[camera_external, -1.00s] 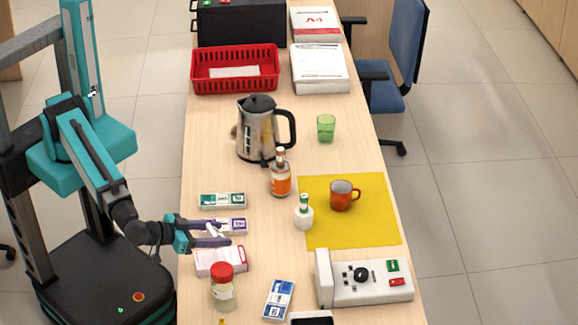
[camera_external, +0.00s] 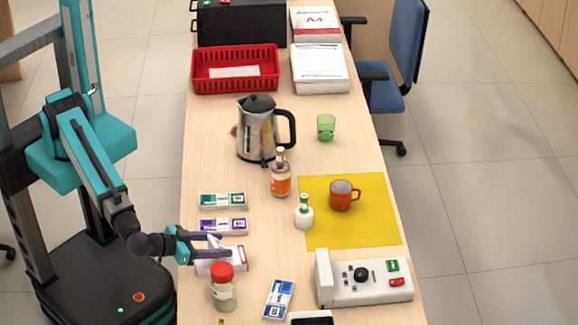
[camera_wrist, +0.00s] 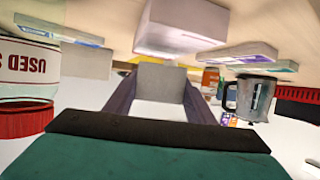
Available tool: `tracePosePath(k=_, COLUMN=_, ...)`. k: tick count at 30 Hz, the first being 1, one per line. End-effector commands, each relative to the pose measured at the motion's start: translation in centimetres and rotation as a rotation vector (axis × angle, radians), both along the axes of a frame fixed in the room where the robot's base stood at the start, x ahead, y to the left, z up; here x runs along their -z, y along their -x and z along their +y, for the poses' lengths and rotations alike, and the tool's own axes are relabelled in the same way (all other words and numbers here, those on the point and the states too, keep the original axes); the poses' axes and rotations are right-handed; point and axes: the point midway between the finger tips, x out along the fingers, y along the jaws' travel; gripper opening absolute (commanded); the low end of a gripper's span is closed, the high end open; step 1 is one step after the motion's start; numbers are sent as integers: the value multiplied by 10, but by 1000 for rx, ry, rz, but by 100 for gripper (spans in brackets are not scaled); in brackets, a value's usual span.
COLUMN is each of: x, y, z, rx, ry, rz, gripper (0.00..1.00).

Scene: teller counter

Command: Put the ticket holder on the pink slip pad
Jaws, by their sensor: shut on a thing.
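My gripper (camera_external: 212,248) is shut on the ticket holder (camera_external: 215,242), a small white piece partly hidden by the fingers. In the wrist view the ticket holder (camera_wrist: 160,80) is a pale grey block between my two gripper fingers (camera_wrist: 159,92). The pink slip pad (camera_external: 232,266), whitish with a red-pink edge, lies on the counter at its left side. My gripper and the ticket holder overlap its upper part in the external view; whether they touch is unclear. A pale pink block, seemingly the pad (camera_wrist: 185,25), shows in the wrist view.
A red-lidded jar (camera_external: 222,290) stands close in front of the pad. A purple pad (camera_external: 223,226) and green pad (camera_external: 222,200) lie behind it, a blue pad (camera_external: 279,299) front right. The kettle (camera_external: 257,130) and bottle (camera_external: 280,180) stand farther back. Counter right of the pad is clear.

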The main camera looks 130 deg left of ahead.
Motion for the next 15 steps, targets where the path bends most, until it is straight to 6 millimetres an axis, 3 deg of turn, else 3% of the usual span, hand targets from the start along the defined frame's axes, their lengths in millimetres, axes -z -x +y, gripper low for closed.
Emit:
tracePosePath(k=7, x=19, y=0, z=0, rx=-1, ry=-1, rz=1, gripper=27)
tracePosePath(k=15, x=22, y=0, z=0, rx=0, ry=-1, rz=0, gripper=27)
